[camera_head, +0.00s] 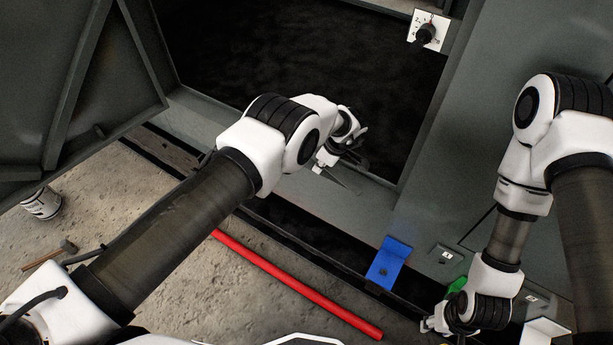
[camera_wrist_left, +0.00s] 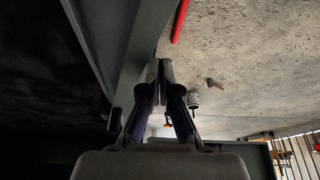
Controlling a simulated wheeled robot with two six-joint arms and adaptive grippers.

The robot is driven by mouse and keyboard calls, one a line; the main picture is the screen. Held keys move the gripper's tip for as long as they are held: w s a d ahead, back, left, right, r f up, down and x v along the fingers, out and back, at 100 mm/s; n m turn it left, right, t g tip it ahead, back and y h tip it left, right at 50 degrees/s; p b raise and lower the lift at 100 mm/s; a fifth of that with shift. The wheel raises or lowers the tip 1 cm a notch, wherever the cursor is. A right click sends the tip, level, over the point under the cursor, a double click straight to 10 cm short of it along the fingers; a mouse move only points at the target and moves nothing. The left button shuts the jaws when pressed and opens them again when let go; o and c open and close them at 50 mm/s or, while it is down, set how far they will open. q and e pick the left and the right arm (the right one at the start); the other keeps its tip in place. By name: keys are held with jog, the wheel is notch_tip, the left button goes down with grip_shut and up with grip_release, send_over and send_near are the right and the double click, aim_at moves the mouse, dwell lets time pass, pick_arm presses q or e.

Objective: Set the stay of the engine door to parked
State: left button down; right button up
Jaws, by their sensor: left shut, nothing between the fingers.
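A grey door leaf (camera_head: 75,75), which looks like the engine door, stands open at the left of the head view. I cannot make out its stay with certainty. My left gripper (camera_head: 352,160) is over the front sill of the dark enclosure opening, partly hidden by its own wrist. In the left wrist view its fingertips (camera_wrist_left: 160,72) meet, with nothing between them, beside the grey sill (camera_wrist_left: 140,45). My right gripper (camera_head: 436,325) is low at the right, near a small green part (camera_head: 457,285); its fingers are too small to read.
A red bar (camera_head: 295,283) lies on the concrete floor before the sill. A blue bracket (camera_head: 389,262) sits on the front edge. A black knob on a white plate (camera_head: 428,32) is at the upper right.

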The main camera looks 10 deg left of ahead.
pick_arm(q)
jog(key=shift+w+d+f+n+b, duration=0.1)
jog(key=shift+w+d+n+b, duration=0.25)
jog(key=shift+w+d, duration=0.3)
jog(key=shift+w, duration=0.15)
